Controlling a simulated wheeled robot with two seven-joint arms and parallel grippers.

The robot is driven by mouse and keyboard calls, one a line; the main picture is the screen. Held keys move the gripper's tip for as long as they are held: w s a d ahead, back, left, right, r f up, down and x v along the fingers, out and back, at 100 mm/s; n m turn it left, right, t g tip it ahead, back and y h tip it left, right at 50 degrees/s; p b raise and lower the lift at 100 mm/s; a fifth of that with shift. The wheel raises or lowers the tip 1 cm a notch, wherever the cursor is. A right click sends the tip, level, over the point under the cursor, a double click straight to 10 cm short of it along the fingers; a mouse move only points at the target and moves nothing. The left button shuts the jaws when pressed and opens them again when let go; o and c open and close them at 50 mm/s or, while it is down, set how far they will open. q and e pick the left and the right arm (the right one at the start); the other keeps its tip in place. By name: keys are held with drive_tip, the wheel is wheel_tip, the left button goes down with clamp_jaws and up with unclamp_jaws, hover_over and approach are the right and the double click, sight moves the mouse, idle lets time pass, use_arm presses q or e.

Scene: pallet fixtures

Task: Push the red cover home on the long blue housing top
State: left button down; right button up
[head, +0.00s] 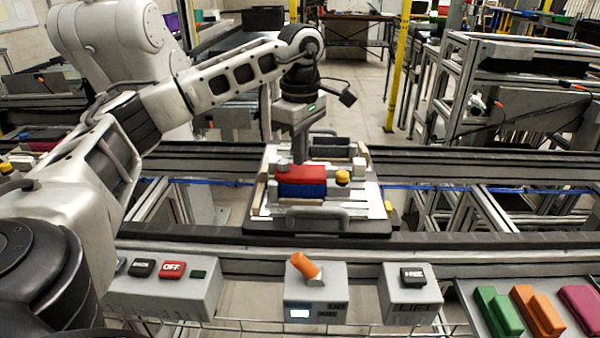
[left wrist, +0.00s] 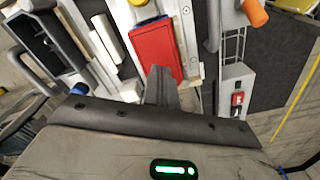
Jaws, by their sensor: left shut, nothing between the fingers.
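The red cover (head: 300,173) lies on top of the long blue housing (head: 302,189), in the fixture on the pallet (head: 345,213). The blue front side shows below the red. In the left wrist view the red cover (left wrist: 153,50) fills the middle, with a thin blue strip (left wrist: 150,21) at its far end. My left gripper (head: 298,158) points down with shut, empty fingers at the cover's back edge. In the left wrist view its fingertips (left wrist: 160,72) overlap the cover's near end; I cannot tell whether they touch it. My right gripper is not in view.
A yellow knob (head: 342,177) stands just right of the housing. A dark long part (head: 330,143) sits at the pallet's back. In front are button boxes (head: 165,290), an orange-handled switch (head: 304,265) and a tray of coloured covers (head: 535,305).

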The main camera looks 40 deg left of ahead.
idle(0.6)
use_arm(q)
drive_tip(key=shift+f, duration=0.2)
drive_tip(key=shift+f+b, duration=0.45)
drive_tip(key=shift+f, duration=0.15)
drive_tip(key=shift+f, duration=0.25)
idle(0.4)
